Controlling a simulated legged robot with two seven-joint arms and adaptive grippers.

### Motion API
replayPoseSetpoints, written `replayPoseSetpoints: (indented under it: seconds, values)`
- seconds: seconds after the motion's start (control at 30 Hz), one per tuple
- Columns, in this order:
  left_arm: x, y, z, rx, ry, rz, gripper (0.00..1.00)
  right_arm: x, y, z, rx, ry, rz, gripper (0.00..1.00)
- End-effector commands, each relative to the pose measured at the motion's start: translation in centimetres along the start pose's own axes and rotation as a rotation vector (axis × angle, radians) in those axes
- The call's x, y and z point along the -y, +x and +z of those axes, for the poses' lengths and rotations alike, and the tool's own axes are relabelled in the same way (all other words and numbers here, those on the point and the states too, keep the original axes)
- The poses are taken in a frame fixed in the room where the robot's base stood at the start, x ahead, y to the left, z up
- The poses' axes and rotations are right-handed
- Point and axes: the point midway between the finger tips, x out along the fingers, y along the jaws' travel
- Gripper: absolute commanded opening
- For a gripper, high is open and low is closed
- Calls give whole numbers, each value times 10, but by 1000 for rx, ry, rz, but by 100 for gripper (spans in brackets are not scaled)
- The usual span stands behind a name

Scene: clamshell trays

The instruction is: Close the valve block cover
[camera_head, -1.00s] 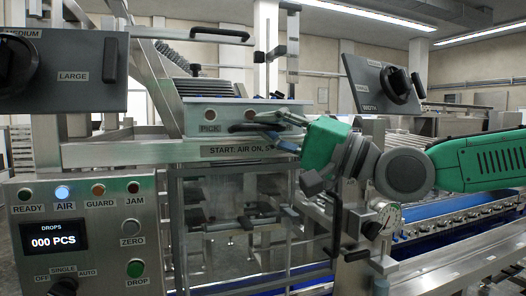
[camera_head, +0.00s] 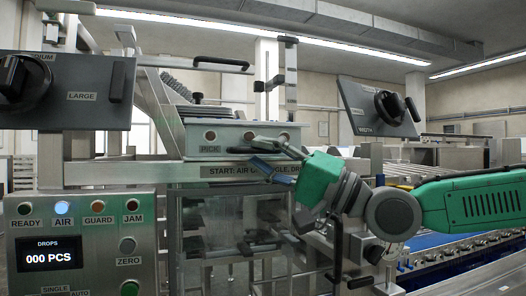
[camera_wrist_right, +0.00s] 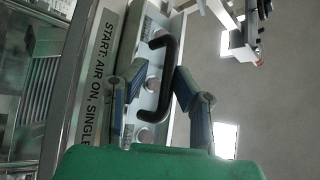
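The valve block (camera_head: 225,138) is a pale box with round ports and a PICK label, above the START label strip. A dark bar handle (camera_head: 222,62) sits above it in the head view. In the right wrist view a black C-shaped handle (camera_wrist_right: 157,80) lies in front of the ported panel (camera_wrist_right: 150,110). I cannot tell whether both are one handle, or which part is the cover. My right gripper (camera_head: 276,158) is open in front of the box's right part. Its fingers flank the C-shaped handle in the wrist view (camera_wrist_right: 155,85), without visible contact. My left gripper is out of view.
A control panel (camera_head: 120,205) with lamps and a "000 PCS" display stands at lower left. Grey dial plates stand upper left (camera_head: 85,100) and upper right (camera_head: 370,108). A clear guarded bay (camera_head: 215,240) lies below the label strip. A blue conveyor runs at right.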

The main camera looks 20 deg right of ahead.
Motion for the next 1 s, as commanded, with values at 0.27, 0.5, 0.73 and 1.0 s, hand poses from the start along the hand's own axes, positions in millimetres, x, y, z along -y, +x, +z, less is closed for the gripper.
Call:
replayPoseSetpoints:
  seconds: [0.27, 0.5, 0.73, 1.0]
  values:
    - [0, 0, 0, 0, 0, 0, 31, 0, 1, -3, -5, 1, -2, 19]
    - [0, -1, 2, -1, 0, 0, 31, 2, -16, -4, -9, 1, -6, 19]
    - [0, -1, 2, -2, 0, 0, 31, 1, -63, -5, -11, 4, -6, 19]
    - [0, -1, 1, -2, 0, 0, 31, 0, -107, -4, -8, 2, -6, 19]
